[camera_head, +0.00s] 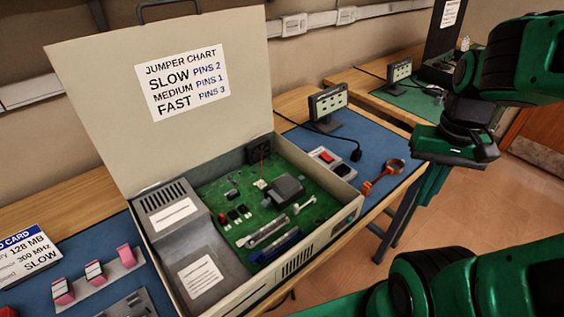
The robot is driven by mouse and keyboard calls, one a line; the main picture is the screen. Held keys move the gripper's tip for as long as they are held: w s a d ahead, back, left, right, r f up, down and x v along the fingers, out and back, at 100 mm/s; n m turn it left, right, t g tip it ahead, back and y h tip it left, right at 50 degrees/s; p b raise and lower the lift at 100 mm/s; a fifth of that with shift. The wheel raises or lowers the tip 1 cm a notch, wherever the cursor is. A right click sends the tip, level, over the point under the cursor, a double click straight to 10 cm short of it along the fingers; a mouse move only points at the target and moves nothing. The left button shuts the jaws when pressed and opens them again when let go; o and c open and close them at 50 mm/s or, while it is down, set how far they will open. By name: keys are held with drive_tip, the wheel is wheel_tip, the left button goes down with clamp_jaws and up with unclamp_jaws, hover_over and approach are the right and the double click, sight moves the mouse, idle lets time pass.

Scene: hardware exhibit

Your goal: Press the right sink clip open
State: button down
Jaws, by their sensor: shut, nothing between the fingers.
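An open computer case (300,262) holds a green circuit board (228,200). A dark grey block that looks like the heat sink (287,187) sits on the board. A pale lever-like piece (304,204) lies at its right front and may be the right sink clip. A small white piece (261,184) is at its left. Whether either clip is latched is too small to tell. My gripper (430,197) hangs at the right, beyond the bench's right edge, shut and empty, well apart from the sink. Its fingers are partly hidden by its green body.
The raised lid (110,130) bears a jumper chart. Right of the case are a small display (328,102), a red switch box (327,157) and an orange-handled tool (382,178). Pink parts (95,273) lie left. My arm fills the right side. Open air lies above the board.

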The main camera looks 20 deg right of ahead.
drive_tip(key=shift+w, duration=0.1)
drive_tip(key=shift+r, duration=0.1)
drive_tip(key=w+a+r+m, duration=0.3)
drive_tip(key=w+a, duration=0.6)
drive_tip(key=w, duration=0.2)
drive_tip(key=w+a+r+m, duration=0.3)
drive_tip(key=w+a, duration=0.6)
drive_tip(key=w, duration=0.3)
drive_tip(key=shift+m, duration=0.5)
drive_tip(key=shift+f, duration=0.2)
wheel_tip(320, 180, down, 14)
drive_tip(key=shift+r, duration=0.1)
drive_tip(key=shift+a, duration=0.1)
